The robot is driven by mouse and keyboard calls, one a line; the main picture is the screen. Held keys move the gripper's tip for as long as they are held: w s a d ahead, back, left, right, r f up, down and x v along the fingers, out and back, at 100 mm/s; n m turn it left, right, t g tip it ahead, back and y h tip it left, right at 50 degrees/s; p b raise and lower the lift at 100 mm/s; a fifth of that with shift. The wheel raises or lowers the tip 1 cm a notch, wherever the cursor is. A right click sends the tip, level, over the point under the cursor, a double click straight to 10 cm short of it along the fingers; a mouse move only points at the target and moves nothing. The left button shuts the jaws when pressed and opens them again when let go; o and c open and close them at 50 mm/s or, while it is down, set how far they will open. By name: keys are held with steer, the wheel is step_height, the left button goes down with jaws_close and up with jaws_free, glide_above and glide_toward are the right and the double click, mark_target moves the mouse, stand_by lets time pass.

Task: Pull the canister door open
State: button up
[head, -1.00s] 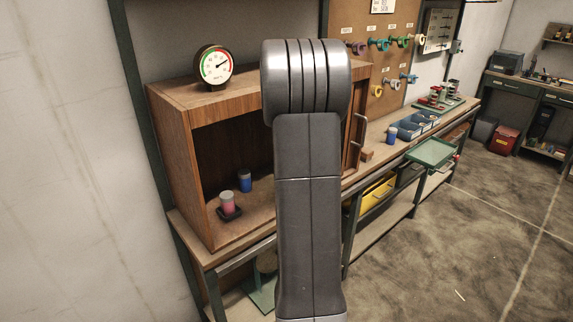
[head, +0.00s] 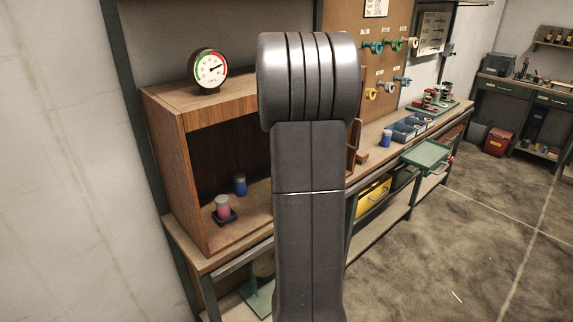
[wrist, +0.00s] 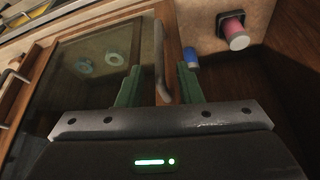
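A wooden cabinet (head: 160,125) stands on the bench with its left front open. A canister with a pink body and pale lid (head: 222,207) and a blue canister (head: 240,184) stand inside. The door, a glass pane in a wooden frame (wrist: 175,45), shows in the wrist view, away from the canisters. My gripper (wrist: 161,84) is open, with one green finger on each side of the handle and visible gaps. My arm hides the gripper in the head view.
A round gauge (head: 207,69) stands on the cabinet. Blue bins (head: 405,130) and another blue canister (head: 386,139) are on the bench to the right. A green tray (head: 428,155) juts out at the bench front.

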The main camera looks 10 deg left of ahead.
steer(key=v, duration=0.7)
steer(key=shift+r, duration=0.35)
steer(key=shift+s, duration=0.1)
steer(key=x, duration=1.4)
steer(key=shift+d+p, duration=0.1)
steer(key=shift+p, duration=0.25)
steer(key=shift+s+a, duration=0.35)
steer(key=shift+s, duration=0.1)
steer(key=shift+r, duration=0.1)
